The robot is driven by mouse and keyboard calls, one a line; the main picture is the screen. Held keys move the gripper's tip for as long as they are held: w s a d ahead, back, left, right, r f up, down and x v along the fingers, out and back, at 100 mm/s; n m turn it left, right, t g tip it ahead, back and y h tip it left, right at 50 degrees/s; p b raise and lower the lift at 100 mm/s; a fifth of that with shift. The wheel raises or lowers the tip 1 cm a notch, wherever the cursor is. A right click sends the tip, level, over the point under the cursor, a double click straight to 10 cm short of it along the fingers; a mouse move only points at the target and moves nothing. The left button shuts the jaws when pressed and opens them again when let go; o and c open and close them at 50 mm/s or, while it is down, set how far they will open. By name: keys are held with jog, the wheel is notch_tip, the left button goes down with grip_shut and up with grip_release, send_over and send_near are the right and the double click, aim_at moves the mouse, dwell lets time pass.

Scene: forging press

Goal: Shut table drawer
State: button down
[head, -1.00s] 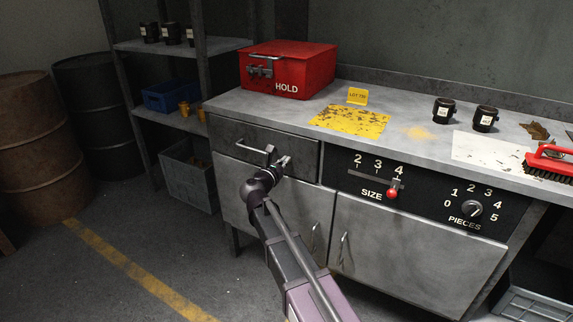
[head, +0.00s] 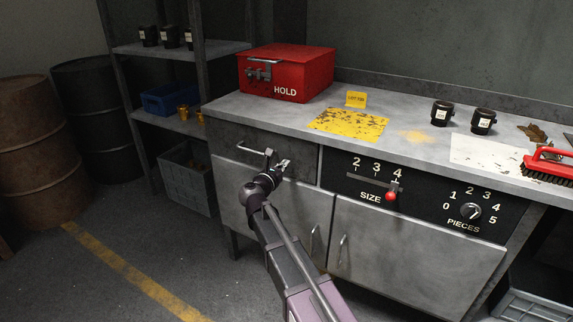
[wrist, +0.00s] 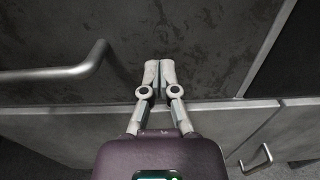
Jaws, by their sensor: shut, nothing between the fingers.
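The grey table drawer (head: 225,139) is at the left end of the workbench, above a cupboard door. Its front looks flush or nearly flush with the bench; a small gap cannot be ruled out. A bar handle (head: 254,152) stands out from it and also shows at the left of the wrist view (wrist: 85,68). My gripper (head: 284,163) is shut and empty, right of the handle. In the wrist view its fingertips (wrist: 160,64) are together at the drawer front (wrist: 205,45), seemingly touching it. My wrist hides the drawer's lower part in the head view.
The workbench top (head: 235,103) carries a red HOLD box (head: 300,72), a yellow sheet (head: 347,124), dark cups and a red brush (head: 548,163). A shelf rack and drums (head: 38,140) stand left. The size slider panel is right of the drawer. Floor at front left is clear.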

jog(key=v, duration=1.3)
jog(key=shift+w+f, duration=0.1)
jog(key=s+d+f+m+g, duration=0.3)
jog(key=d+f+m+g, duration=0.3)
jog(key=d, duration=0.3)
jog(key=s+d+f+m+g, duration=0.25)
jog(key=d+f+m, duration=0.25)
jog(key=d+m, duration=0.45)
jog(key=s+d+f+m+g+y, duration=0.4)
jog(key=s+m, duration=0.2)
jog(key=m, duration=0.1)
jog(key=s+d+f+m+g+y, duration=0.3)
jog(key=s+f+m+y, duration=0.15)
jog(key=s+m, duration=0.3)
notch_tip(320, 180, up, 37)
jog(key=p, duration=3.6)
jog(key=shift+w+r, duration=0.25)
jog(key=shift+w, duration=0.2)
